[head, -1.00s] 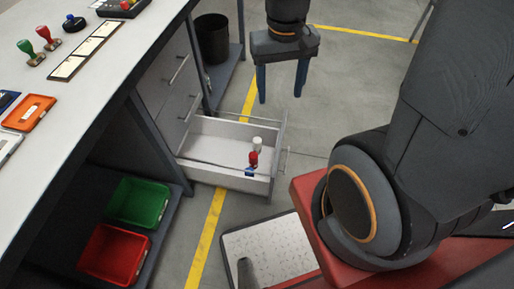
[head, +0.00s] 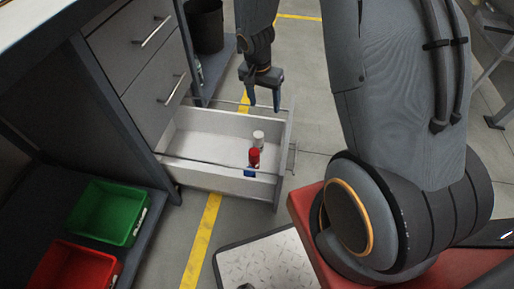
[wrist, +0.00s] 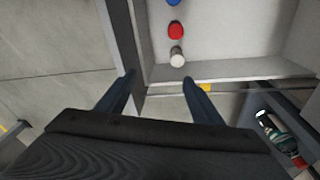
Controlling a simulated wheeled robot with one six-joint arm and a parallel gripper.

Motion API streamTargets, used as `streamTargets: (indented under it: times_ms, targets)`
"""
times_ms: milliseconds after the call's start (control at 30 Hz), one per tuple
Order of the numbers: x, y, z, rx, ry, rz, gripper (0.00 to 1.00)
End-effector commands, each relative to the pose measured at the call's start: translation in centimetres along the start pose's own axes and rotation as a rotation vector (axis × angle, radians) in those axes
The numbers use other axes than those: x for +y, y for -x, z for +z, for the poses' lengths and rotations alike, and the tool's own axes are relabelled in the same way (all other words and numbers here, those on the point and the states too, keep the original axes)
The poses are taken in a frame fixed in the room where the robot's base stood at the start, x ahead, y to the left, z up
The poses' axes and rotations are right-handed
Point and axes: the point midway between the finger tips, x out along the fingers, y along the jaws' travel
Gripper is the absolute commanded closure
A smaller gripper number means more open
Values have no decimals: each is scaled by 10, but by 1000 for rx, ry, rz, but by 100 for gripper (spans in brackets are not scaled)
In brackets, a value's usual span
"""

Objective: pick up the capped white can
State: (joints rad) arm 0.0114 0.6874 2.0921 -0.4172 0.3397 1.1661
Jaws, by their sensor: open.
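The white can (head: 258,138) stands in the open drawer (head: 205,176), near its right end. In the wrist view the white can (wrist: 177,57) is the closest of a row of cans, just beyond the fingertips. A red can (head: 254,158) stands beside it, and a blue item (head: 249,173) is beyond the red one, mostly hidden by the drawer's wall in the head view. My gripper (head: 263,106) is open and empty, pointing down above the drawer's far side, apart from the white can. In the wrist view my gripper's fingers (wrist: 160,80) are spread.
The drawer's side rail and wall lie close to the fingers. A bottle (wrist: 278,132) lies at the right in the wrist view. A green bin (head: 105,212) and a red bin (head: 75,268) sit on the low shelf. A black bin (head: 204,27) stands behind.

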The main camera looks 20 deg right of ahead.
Motion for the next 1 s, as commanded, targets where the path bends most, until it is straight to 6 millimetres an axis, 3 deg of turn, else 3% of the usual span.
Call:
streamTargets:
  times_ms: [33,100,300,400,533,1000]
  targets:
    - [-10,-35,-4,0,-31,2,40]
    - [-19,-68,-9,3,-77,1,40]
    - [-45,-157,-19,9,-203,-7,40]
    - [-54,-191,-22,9,-254,-10,40]
    - [-61,-217,-24,10,-296,-16,40]
    - [-64,-259,-24,10,-316,-18,40]
